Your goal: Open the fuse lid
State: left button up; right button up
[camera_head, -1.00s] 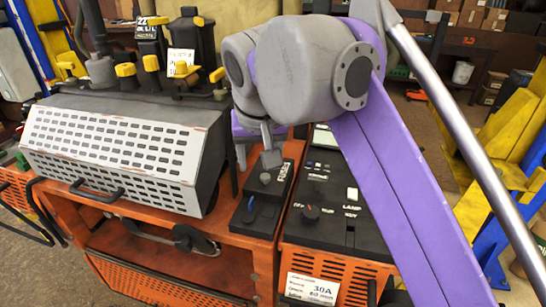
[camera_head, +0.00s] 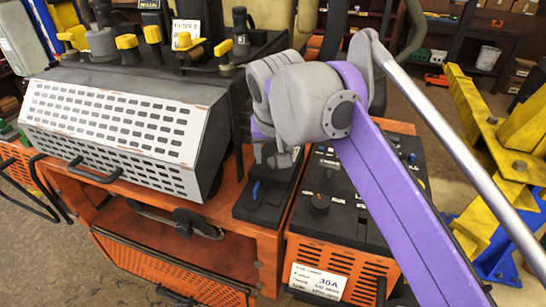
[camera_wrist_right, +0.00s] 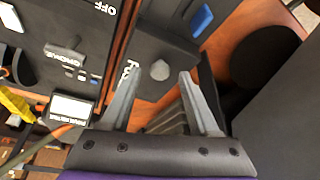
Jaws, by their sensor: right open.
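The fuse lid is a dark panel with white lettering and a round grey knob (camera_wrist_right: 159,70). It lies flat and looks closed in the right wrist view. In the head view my right gripper mostly covers it. My right gripper (camera_head: 275,156) is over the lid, pointing down. In the right wrist view its two grey fingers (camera_wrist_right: 161,76) are spread, with the knob between and just beyond the tips. I cannot tell whether the fingers touch it. My left gripper is not in view.
A blue switch (camera_head: 257,191) sits on the black panel in front of the lid. A control panel (camera_head: 340,215) with knobs is to the right. A perforated white cover (camera_head: 115,125) and yellow-capped levers (camera_head: 128,42) are to the left. A yellow-and-blue lift post (camera_head: 490,150) stands at right.

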jog(key=shift+w+f, duration=0.15)
jog(key=shift+f, duration=0.2)
grip_shut()
dwell(1.2)
